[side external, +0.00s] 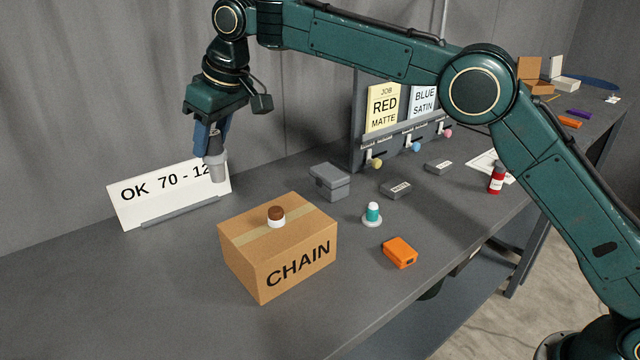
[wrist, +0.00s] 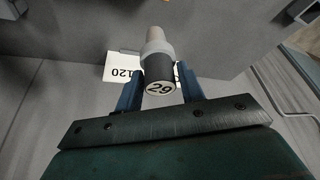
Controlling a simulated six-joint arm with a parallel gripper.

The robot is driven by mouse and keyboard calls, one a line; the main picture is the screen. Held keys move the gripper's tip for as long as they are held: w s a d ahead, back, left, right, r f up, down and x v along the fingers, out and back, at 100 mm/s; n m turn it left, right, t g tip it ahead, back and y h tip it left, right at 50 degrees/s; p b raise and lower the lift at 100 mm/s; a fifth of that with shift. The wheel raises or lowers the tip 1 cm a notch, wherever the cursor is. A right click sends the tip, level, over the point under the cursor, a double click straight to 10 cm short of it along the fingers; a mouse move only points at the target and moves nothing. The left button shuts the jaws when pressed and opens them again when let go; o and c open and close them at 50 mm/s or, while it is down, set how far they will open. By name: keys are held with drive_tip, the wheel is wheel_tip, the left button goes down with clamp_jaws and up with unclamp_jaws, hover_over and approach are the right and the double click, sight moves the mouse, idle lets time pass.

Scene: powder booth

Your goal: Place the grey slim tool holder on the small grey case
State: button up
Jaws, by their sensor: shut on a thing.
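The grey slim tool holder (side external: 217,168) is in my gripper (side external: 212,149), hanging below the jaws in front of the white sign, well above the table. In the wrist view the holder (wrist: 158,52) sits between the two blue fingers of my gripper (wrist: 160,84); its dark end bears a "29" label. My gripper is shut on it. A small grey case (side external: 331,186) with a lid stands on the table behind the carton, to the right of and lower than my gripper. I cannot make out the case in the wrist view.
A CHAIN carton (side external: 286,262) with a brown-topped jar (side external: 276,216) stands in front. A white sign (side external: 150,197) stands behind the holder. The front-left table is clear.

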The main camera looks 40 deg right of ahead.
drive_tip(key=w+d+f+m+h, duration=0.1)
drive_tip(key=w+d+f+m, duration=0.15)
drive_tip(key=d, duration=1.25)
drive_tip(key=w+d+f+m+h, duration=0.1)
drive_tip(key=w+d+m, duration=0.25)
drive_tip(key=d, duration=1.25)
drive_tip(key=shift+t, duration=0.3)
drive_tip(key=shift+s+a+f, duration=0.1)
drive_tip(key=shift+f, duration=1.9)
drive_tip(key=shift+s+a+f, duration=0.1)
drive_tip(key=shift+f, duration=1.85)
drive_tip(key=shift+f, duration=0.1)
drive_tip(key=o, duration=1.2)
drive_tip(key=shift+f, duration=0.1)
drive_tip(key=shift+o, duration=0.2)
drive_tip(key=v, duration=1.2)
drive_tip(key=shift+a+r, duration=0.25)
